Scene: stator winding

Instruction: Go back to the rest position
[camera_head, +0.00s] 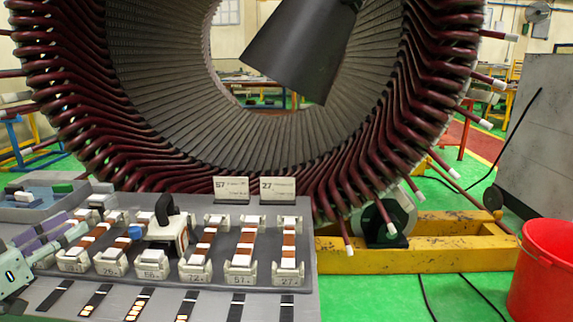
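I do not see the fingers of my gripper in this view. A large stator (140,90) with dark red coil ends around a grey slotted bore fills the upper middle. A dark grey, smooth, slanted shape (300,50) hangs in front of the bore from the top edge; I cannot tell whether it is part of my arm. A grey table (300,210) stands in front of the stator. On it is a row of white holders with copper-coloured strips (245,248). A white tool with a black handle and blue knob (165,225) stands among them.
A pale green-grey device (12,270) is cut off at the left edge. A yellow frame (430,245), red bucket (545,270) and grey cabinet (540,135) are on the right. Cables cross the green floor.

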